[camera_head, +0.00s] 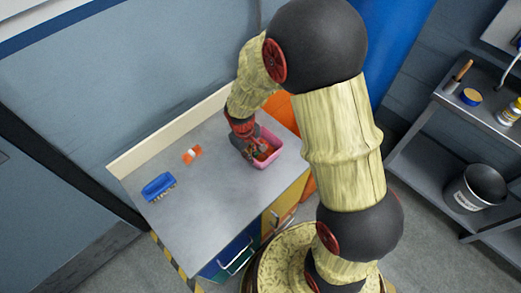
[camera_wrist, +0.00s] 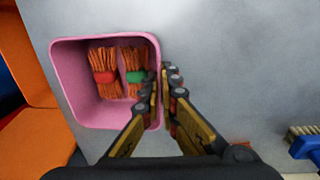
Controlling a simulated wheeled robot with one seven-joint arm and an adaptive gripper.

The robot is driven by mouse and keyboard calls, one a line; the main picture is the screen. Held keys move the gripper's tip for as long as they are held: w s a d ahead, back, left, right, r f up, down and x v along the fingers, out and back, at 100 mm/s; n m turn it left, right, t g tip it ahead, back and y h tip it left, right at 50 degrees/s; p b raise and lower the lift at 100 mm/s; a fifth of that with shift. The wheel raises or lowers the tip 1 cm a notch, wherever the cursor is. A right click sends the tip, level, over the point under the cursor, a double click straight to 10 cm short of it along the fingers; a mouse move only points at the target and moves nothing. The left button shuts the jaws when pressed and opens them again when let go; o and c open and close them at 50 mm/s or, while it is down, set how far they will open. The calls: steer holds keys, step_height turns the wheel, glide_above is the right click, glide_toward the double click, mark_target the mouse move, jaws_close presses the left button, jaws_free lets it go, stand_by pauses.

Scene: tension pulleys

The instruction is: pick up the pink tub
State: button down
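The pink tub (camera_head: 273,149) is at the right end of the grey worktop in the head view. It is open-topped and holds two bundles of orange cord, one with a red band (camera_wrist: 104,77) and one with a green band (camera_wrist: 136,76). The tub (camera_wrist: 84,112) fills the left of the wrist view. My gripper (camera_wrist: 161,78) straddles its right wall, one finger inside and one outside. The fingers are close together with the wall between them. In the head view my gripper (camera_head: 248,146) partly hides the tub's left side. Any gap under the tub cannot be seen.
On the worktop (camera_head: 205,205), left of the tub, lie an orange-and-white item (camera_head: 192,154) and a blue brush (camera_head: 158,186). A low ledge runs along the wall behind. An orange object (camera_head: 283,110) stands beyond the tub. Shelving with a black bucket (camera_head: 478,188) is at right.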

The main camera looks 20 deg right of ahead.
steer(key=shift+r+p, duration=0.5)
steer(key=shift+r, duration=0.25)
step_height(320, 180, up, 2)
steer(key=shift+p, duration=0.6)
steer(key=s+d+r+p, duration=0.5)
steer(key=s+d+r, duration=0.3)
steer(key=d, duration=0.3)
steer(key=shift+s+r, duration=0.4)
steer(key=shift+r, duration=0.35)
steer(key=shift+w, duration=0.1)
